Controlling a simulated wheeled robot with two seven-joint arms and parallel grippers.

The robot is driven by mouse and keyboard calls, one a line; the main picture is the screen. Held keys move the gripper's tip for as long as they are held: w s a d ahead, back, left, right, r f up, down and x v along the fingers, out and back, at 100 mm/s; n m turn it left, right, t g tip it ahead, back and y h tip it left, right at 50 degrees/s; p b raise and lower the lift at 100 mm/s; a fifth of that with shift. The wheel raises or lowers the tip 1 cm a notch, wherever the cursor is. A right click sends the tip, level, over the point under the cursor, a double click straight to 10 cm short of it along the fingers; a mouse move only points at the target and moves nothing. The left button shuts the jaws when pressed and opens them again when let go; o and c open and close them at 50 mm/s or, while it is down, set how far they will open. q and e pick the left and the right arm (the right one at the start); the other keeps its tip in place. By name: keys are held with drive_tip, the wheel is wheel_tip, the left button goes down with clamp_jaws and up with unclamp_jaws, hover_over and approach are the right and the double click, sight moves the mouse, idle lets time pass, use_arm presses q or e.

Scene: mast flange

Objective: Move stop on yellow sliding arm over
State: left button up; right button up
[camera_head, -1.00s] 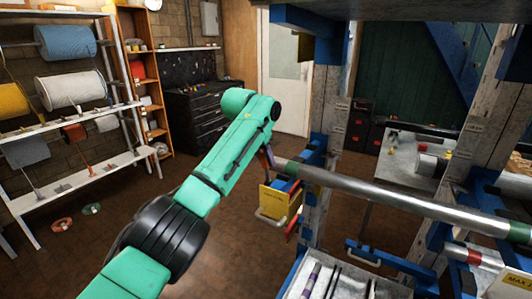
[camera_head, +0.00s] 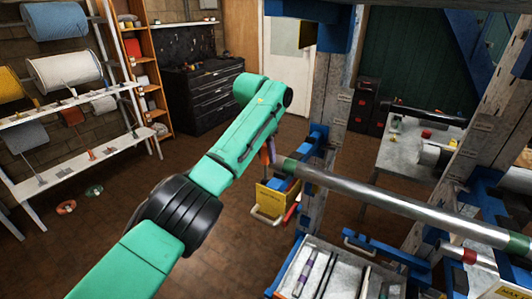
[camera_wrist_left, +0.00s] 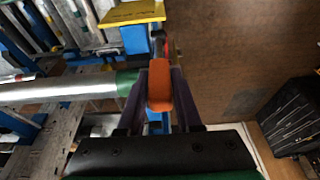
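My left arm comes in from the left in the head view, and its gripper (camera_head: 268,155) is at the left end of a long metal bar. In the left wrist view, the two dark fingers (camera_wrist_left: 160,102) stand close on both sides of an orange piece (camera_wrist_left: 159,88), seemingly the stop, with no clear gap. The bar's green end (camera_wrist_left: 127,82) is beside the left finger. A yellow part with lettering (camera_wrist_left: 132,12) and a blue block lie beyond the fingers. The yellow part also shows below the bar's end in the head view (camera_head: 270,200). My right gripper is out of view.
The metal bar (camera_head: 400,205) runs to the right past a worn upright post (camera_head: 333,110). A tray with rods (camera_head: 320,272) is below it. Shelves with spools (camera_head: 62,72) stand at the left. Open brown floor lies between the shelves and the post.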

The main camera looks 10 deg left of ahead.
sight(265, 145)
use_arm(q)
drive_tip(key=shift+o, duration=1.2)
drive_tip(key=shift+w+f, duration=0.1)
drive_tip(key=shift+w, duration=0.05)
drive_tip(key=b+v, duration=0.1)
drive_tip(key=v, duration=0.4)
drive_tip(key=d+v, duration=0.1)
drive_tip(key=v, duration=0.8)
drive_tip(key=shift+a+r+p, duration=0.3)
drive_tip(key=shift+a+p, duration=0.05)
drive_tip(key=shift+a, duration=0.15)
